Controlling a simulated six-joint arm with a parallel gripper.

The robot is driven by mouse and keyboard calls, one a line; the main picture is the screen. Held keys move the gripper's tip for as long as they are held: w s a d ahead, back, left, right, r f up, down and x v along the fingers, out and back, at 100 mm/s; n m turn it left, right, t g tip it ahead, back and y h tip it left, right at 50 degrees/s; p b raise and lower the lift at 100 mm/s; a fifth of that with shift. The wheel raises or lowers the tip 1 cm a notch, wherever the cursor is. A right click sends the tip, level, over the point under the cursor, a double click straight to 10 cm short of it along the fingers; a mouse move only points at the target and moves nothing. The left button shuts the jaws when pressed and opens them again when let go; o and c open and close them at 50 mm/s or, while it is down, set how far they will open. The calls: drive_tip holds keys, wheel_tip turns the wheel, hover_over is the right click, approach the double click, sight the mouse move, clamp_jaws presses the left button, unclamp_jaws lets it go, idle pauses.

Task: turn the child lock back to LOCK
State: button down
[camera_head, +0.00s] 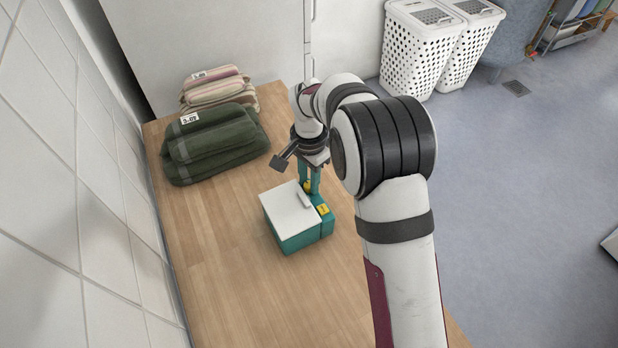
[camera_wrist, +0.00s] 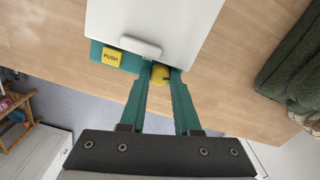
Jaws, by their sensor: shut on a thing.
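A teal box (camera_head: 300,239) with a white lid (camera_head: 287,210) stands on the wooden counter. The lid looks closed, and it fills the top middle of the wrist view (camera_wrist: 150,18). A yellow knob (camera_wrist: 160,74), the child lock, sits at the box's edge beside a yellow PUSH label (camera_wrist: 111,57). A white tab (camera_wrist: 140,48) lies at the lid's edge close to the knob. My gripper (camera_wrist: 160,80) has teal fingers, one on each side of the knob, and is shut on it. The fingers partly cover the knob; I cannot read its lock marking.
Folded green towels (camera_head: 213,145) and a striped towel stack (camera_head: 216,90) lie behind the box on the counter (camera_head: 225,270). A tiled wall (camera_head: 70,170) runs along the left. White laundry baskets (camera_head: 420,45) stand on the floor. The counter in front of the box is clear.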

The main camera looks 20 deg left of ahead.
sight(309, 184)
drive_tip(key=c, duration=0.6)
unclamp_jaws()
wheel_tip(309, 184, up, 16)
drive_tip(key=shift+f, duration=0.1)
wheel_tip(309, 184, down, 16)
drive_tip(key=m, duration=0.4)
